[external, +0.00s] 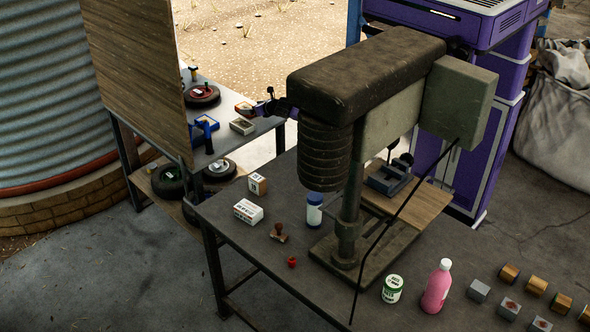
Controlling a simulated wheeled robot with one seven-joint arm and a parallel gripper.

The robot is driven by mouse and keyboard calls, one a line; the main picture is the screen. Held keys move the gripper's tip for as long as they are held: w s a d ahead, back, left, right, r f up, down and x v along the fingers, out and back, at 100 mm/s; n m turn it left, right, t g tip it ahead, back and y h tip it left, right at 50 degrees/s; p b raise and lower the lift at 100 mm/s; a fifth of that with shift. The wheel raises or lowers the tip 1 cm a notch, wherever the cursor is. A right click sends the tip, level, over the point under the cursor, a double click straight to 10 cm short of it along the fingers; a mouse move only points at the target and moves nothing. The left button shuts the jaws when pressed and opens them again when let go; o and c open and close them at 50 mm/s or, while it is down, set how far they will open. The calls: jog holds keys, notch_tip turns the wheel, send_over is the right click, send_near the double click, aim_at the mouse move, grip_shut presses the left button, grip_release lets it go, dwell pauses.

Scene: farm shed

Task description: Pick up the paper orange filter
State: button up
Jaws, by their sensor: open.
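A small flat piece with orange edges (244,109) lies on the grey side table (225,95) at the upper left; it looks like the paper orange filter, but it is too small to be sure. My gripper (262,107), dark and purple, is just right of this piece and appears slightly above the table. It is open, and I see nothing held in it. The gap between the fingers and the piece is hard to judge. Most of my arm is hidden behind the drill press.
A large drill press (370,85) stands on the dark workbench (300,270). A wooden board (140,70) stands at the side table's left.

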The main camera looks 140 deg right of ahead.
jog(key=d+f, duration=0.1)
jog(key=d+f+b, duration=0.1)
jog(key=d, duration=0.1)
jog(key=shift+s+f, duration=0.1)
jog(key=shift+d, duration=0.25)
jog(key=c, duration=1.5)
